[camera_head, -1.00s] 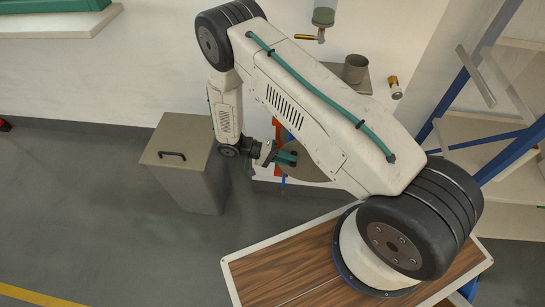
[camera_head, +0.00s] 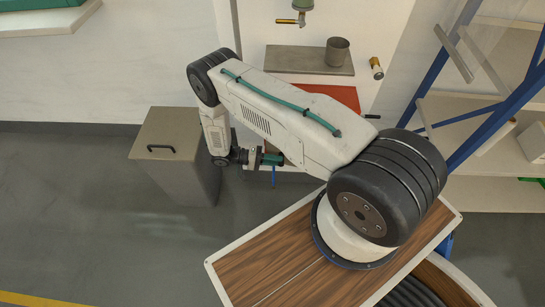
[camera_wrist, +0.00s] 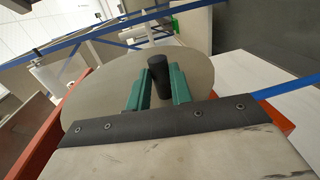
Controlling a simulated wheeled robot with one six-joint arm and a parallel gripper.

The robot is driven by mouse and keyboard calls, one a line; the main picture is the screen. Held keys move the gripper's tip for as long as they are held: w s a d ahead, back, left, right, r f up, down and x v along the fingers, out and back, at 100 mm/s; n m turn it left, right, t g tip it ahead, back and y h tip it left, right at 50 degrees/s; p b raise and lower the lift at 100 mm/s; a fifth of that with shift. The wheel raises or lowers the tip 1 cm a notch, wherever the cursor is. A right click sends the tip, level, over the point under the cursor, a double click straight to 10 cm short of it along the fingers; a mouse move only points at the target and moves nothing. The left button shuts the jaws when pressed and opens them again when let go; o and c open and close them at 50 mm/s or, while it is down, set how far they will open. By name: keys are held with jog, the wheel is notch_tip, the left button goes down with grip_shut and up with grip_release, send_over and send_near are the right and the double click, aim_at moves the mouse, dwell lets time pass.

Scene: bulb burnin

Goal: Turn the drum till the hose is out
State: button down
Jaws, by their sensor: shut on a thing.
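The drum's round grey-tan face (camera_wrist: 105,82) fills the middle of the wrist view, with red frame parts (camera_wrist: 40,135) beside it. A dark upright handle (camera_wrist: 160,78) stands on the face. My gripper (camera_wrist: 158,88) has its green fingers closed on either side of this handle. In the head view my gripper (camera_head: 272,159) is at the drum, which my arm mostly hides; a red panel (camera_head: 325,95) shows above the arm. A thin blue piece (camera_head: 274,176) hangs below the gripper, and a blue strip (camera_wrist: 288,86) shows at right in the wrist view. I cannot tell whether either is the hose.
A grey lidded bin (camera_head: 175,160) stands left of my gripper. A metal cup (camera_head: 337,51) stands on a wall shelf (camera_head: 300,60). A blue-framed rack (camera_head: 450,75) is at right. Open floor (camera_head: 80,220) lies at left.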

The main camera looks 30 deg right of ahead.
jog(key=shift+s+d+f, duration=0.15)
jog(key=shift+f, duration=0.25)
jog(key=shift+s+d+f, duration=0.1)
jog(key=shift+f, duration=0.25)
jog(key=c, duration=1.3)
grip_release()
jog(key=shift+o, duration=0.2)
jog(key=shift+r, duration=0.15)
jog(key=s+a+r, duration=0.1)
jog(key=s+r, duration=0.1)
jog(key=s, duration=0.6)
jog(key=s+a+r, duration=0.1)
jog(key=s+r, duration=0.1)
jog(key=s, duration=0.5)
jog(key=shift+s+a+r, duration=0.35)
jog(key=shift+s, duration=0.05)
